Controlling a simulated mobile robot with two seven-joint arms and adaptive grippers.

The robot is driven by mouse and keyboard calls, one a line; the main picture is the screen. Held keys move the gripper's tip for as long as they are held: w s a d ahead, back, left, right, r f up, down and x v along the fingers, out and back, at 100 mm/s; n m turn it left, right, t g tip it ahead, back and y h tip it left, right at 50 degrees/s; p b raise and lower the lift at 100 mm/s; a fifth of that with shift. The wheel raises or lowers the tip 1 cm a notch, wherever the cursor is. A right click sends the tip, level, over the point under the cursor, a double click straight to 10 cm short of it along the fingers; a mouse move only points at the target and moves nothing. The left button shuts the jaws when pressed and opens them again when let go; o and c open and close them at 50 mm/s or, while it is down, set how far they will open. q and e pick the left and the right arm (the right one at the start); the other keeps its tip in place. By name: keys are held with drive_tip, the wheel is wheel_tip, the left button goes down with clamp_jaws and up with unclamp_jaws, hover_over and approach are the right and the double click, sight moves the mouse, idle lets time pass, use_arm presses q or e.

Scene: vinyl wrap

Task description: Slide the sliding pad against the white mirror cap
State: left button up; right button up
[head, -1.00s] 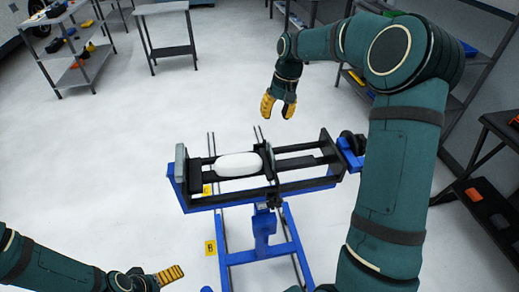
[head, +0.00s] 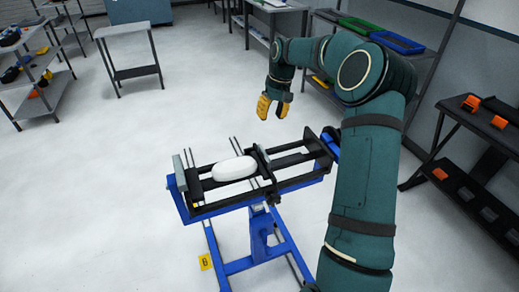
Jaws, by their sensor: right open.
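The white mirror cap (head: 234,169) lies on the black rails of the blue-framed fixture (head: 181,208), near its left end. A black upright pad (head: 265,168), which looks like the sliding pad, stands close by the cap's right end. I cannot tell whether they touch. Another dark pad (head: 194,186) stands left of the cap. My right gripper (head: 272,112), with yellow fingers, hangs open and empty above and beyond the fixture, pointing down, apart from pad and cap. My left gripper is out of view.
A small grey table (head: 130,72) and a shelf rack (head: 42,100) stand at the left. Benches with coloured trays (head: 397,42) stand behind my right arm. A dark side table (head: 480,135) is at the right.

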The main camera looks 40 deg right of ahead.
sight(263, 149)
drive_tip(key=f, duration=0.4)
drive_tip(key=a+f+b, duration=0.1)
drive_tip(key=f, duration=0.4)
drive_tip(key=a+f, duration=0.1)
drive_tip(key=f, duration=0.3)
drive_tip(key=shift+w+a+f, duration=0.2)
drive_tip(key=shift+w+f, duration=0.05)
drive_tip(key=shift+w, duration=0.15)
clamp_jaws()
drive_tip(key=shift+a, duration=0.1)
